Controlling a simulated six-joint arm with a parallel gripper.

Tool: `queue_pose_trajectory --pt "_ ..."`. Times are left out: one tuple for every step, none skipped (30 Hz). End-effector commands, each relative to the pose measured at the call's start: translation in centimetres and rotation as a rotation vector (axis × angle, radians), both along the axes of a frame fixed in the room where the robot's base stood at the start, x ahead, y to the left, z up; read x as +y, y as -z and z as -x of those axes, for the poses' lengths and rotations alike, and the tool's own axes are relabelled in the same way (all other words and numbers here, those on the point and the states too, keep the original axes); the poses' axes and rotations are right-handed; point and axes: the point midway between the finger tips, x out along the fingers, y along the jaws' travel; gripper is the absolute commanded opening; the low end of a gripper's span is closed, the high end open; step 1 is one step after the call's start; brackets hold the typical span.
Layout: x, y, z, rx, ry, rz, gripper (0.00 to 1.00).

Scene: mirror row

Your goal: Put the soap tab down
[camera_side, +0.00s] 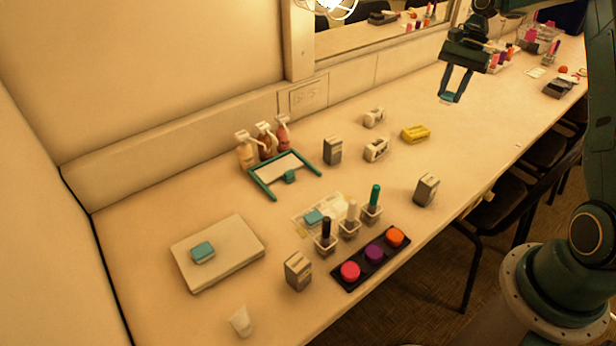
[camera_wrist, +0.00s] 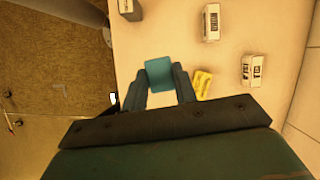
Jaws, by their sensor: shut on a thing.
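My gripper (camera_side: 450,96) is raised above the far right part of the counter in the side view. It is shut on a teal soap tab (camera_wrist: 160,73), which shows between the fingertips in the wrist view, clear of the counter top. A second teal tab (camera_side: 203,252) lies on a pale flat slab (camera_side: 232,262) at the left. Another teal tab (camera_side: 314,217) lies on a light patterned sheet near the middle.
A yellow block (camera_side: 415,133) and white labelled boxes (camera_side: 376,150) stand below and left of my gripper. Grey boxes (camera_side: 427,190), bottles in holders (camera_side: 349,226) and a black tray with coloured discs (camera_side: 373,255) stand nearer. Pump bottles (camera_side: 265,146) line the wall. Bare counter lies between them.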

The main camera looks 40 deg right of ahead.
Motion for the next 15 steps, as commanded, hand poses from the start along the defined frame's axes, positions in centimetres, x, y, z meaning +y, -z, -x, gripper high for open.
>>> queue_pose_trajectory --pt "1.1 0.0 -1.0 -0.001 -0.003 0.000 0.07" --pt "1.7 0.0 -1.5 -0.001 -0.001 0.000 0.07" --pt "2.6 0.0 -2.3 -0.001 0.003 -0.001 0.07" --pt "3.3 0.0 -2.9 -0.001 0.004 0.000 0.07" --pt "4.0 0.0 -3.5 -0.001 0.008 0.000 0.07" --pt "5.1 -0.1 -4.3 -0.002 0.012 0.000 0.07" --pt "5.9 -0.1 -4.9 -0.001 0.015 0.000 0.07" --pt "6.8 -0.1 -5.5 -0.001 0.018 0.000 0.07" --pt "8.0 -0.1 -6.3 -0.001 0.022 0.000 0.07" --pt "8.9 -0.2 -6.9 -0.001 0.026 0.000 0.07" --pt "9.8 -0.2 -7.4 -0.002 0.030 0.000 0.07" --pt "11.0 -0.2 -8.1 -0.001 0.034 0.000 0.07" --pt "12.0 -0.2 -8.6 0.000 0.038 0.000 0.07" --pt "12.9 -0.3 -9.1 0.000 0.042 0.000 0.07" --pt "14.2 -0.3 -9.7 -0.001 0.047 0.000 0.07"
